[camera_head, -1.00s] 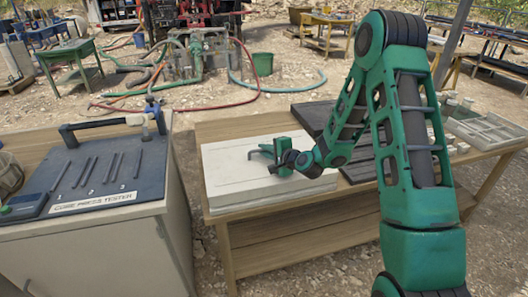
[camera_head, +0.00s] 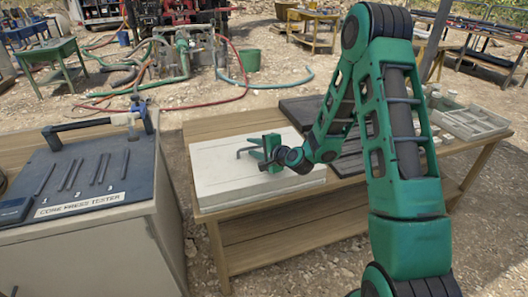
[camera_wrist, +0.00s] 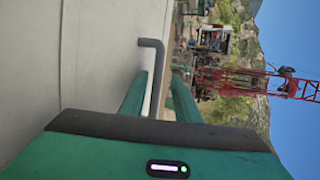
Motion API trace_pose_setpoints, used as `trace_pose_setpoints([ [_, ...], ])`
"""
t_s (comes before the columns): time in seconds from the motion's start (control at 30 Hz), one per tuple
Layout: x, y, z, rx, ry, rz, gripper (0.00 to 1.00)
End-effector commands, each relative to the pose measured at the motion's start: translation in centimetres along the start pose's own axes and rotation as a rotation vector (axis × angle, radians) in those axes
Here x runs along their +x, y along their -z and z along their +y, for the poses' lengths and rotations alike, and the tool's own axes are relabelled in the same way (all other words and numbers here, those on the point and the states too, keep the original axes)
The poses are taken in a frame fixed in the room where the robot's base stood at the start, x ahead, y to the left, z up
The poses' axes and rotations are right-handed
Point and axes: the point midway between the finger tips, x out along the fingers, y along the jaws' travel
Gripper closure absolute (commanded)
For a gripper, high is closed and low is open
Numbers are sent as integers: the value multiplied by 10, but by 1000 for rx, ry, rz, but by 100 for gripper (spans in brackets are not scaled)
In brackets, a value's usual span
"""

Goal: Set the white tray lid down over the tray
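The white tray lid (camera_head: 222,178) lies flat on the wooden table, with a seam along its front edge above a thin white lower layer, probably the tray (camera_head: 262,204). A grey bent handle (camera_head: 242,152) rises from the lid. My gripper (camera_head: 256,148) is low over the lid at this handle. In the wrist view the grey handle bar (camera_wrist: 153,62) stands between my two green fingers, which are apart with gaps beside the bar. The inside of the tray is hidden.
A core press tester (camera_head: 85,165) stands close to the left of the wooden table (camera_head: 240,125). Dark slabs (camera_head: 300,108) and a grey divided tray (camera_head: 470,122) lie to the right on the table, partly behind my arm. Gravel ground lies around.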

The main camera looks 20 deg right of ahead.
Motion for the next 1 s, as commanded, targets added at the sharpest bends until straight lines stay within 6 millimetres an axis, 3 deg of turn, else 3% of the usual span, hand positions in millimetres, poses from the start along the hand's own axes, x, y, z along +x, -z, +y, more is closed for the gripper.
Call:
trace_pose_setpoints([
  [0.3, -66, 3, -1, 4, 2, 7, 71],
  [0.5, -96, 2, -1, 2, 3, 5, 71],
  [1.0, -114, -5, -3, -59, -19, -23, 71],
])
